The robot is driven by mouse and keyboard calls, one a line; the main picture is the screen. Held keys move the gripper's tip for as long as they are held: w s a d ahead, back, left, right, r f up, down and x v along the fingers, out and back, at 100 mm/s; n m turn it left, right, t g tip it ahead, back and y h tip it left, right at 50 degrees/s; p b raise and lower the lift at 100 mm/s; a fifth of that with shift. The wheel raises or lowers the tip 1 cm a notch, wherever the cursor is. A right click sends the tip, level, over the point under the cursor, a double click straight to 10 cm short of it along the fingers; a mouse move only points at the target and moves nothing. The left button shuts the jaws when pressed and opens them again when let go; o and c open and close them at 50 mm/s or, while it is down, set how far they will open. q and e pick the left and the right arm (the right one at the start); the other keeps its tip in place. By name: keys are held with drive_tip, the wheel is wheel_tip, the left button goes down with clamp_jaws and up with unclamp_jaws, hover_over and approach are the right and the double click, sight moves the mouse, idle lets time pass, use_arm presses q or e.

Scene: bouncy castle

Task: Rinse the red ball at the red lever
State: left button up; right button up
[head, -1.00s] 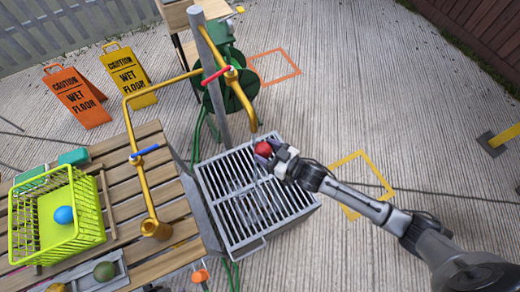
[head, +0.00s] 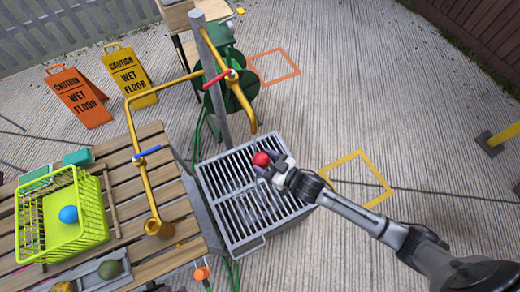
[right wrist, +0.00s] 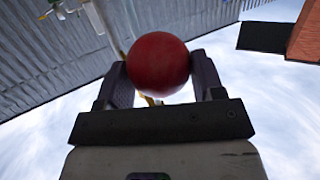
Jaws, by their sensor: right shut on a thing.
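The red ball (head: 261,159) is held between the fingers of my right gripper (head: 266,168), above the metal grate (head: 228,190). In the right wrist view the red ball (right wrist: 158,64) sits between the two dark fingertips of the right gripper (right wrist: 160,80). The red lever (head: 217,78) is on the yellow pipe (head: 241,100) at the grey post. The pipe's open end points down near the far side of the grate, a little beyond and left of the ball. No water shows at it. My left gripper is out of view.
A blue lever (head: 147,152) is on a second yellow pipe over the wooden table (head: 175,210). A lime basket (head: 90,240) holds a blue ball (head: 68,214). Caution signs (head: 78,98) stand behind. The paved floor to the right is largely clear.

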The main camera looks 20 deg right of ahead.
drive_tip(key=shift+s+a+p, duration=0.2)
drive_tip(key=shift+s+p, duration=0.1)
drive_tip(key=shift+s, duration=0.5)
drive_tip(key=shift+s+a+p, duration=0.25)
drive_tip(key=shift+s+p, duration=0.05)
drive_tip(key=shift+s, duration=0.45)
drive_tip(key=shift+s+a+p, duration=0.2)
drive_tip(key=shift+s+p, duration=0.1)
drive_tip(key=shift+s, duration=0.5)
drive_tip(key=s+a+r+p, duration=0.1)
drive_tip(key=s+r+p, duration=0.3)
drive_tip(key=p, duration=0.1)
drive_tip(key=shift+s+a+p, duration=0.2)
drive_tip(key=shift+s+p, duration=0.2)
